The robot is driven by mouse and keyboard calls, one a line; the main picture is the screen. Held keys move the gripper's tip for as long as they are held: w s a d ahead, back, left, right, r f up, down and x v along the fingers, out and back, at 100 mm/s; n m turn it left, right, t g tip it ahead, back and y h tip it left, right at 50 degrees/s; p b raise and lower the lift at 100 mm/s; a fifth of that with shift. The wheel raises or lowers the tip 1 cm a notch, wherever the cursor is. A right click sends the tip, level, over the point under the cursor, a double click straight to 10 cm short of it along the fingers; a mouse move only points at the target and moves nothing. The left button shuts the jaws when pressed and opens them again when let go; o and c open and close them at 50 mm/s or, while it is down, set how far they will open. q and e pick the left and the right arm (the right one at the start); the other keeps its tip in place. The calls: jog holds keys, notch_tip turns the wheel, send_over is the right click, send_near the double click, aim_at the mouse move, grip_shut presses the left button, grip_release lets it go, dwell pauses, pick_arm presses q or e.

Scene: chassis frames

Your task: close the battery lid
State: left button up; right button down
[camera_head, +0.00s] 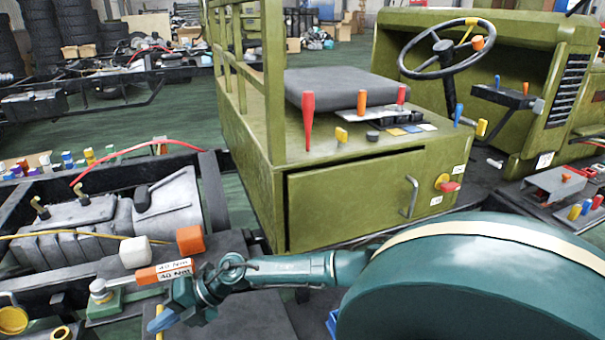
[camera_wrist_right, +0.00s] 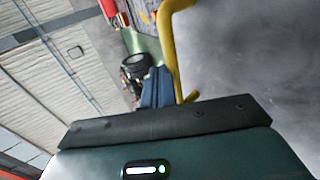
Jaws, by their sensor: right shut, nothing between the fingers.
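My right gripper (camera_head: 163,320) is at the end of a teal arm from the right, shut and empty, low in the head view. Its blue fingers (camera_wrist_right: 157,88) show in the wrist view beside a yellow bar (camera_wrist_right: 168,45). A dark grey flat panel (camera_head: 250,318) lies just right of the gripper, partly behind my arm. The green cabinet (camera_head: 255,165) has a front panel (camera_head: 345,205) with a metal handle (camera_head: 410,197) and a dark gap along its top edge. I cannot tell which part is the battery lid. My left gripper is not in view.
An orange torque tool (camera_head: 165,272) and a white block (camera_head: 135,252) lie close above the gripper. A grey engine block (camera_head: 75,235) sits in the black frame at left. Colored levers (camera_head: 308,115), a seat (camera_head: 340,88) and a steering wheel (camera_head: 440,50) rise above the cabinet.

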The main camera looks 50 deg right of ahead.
jog(key=f, duration=0.1)
jog(key=a+f+b, duration=0.1)
jog(key=f, duration=0.2)
jog(key=shift+w+a+f, duration=0.15)
jog(key=shift+w+f, duration=0.1)
jog(key=shift+w, duration=0.1)
jog(key=shift+w+a+f+b, duration=0.1)
jog(key=shift+f+b, duration=0.15)
jog(key=shift+f, duration=0.1)
jog(key=shift+w+a+f+b, duration=0.1)
jog(key=shift+f+b, duration=0.1)
jog(key=shift+f, duration=0.15)
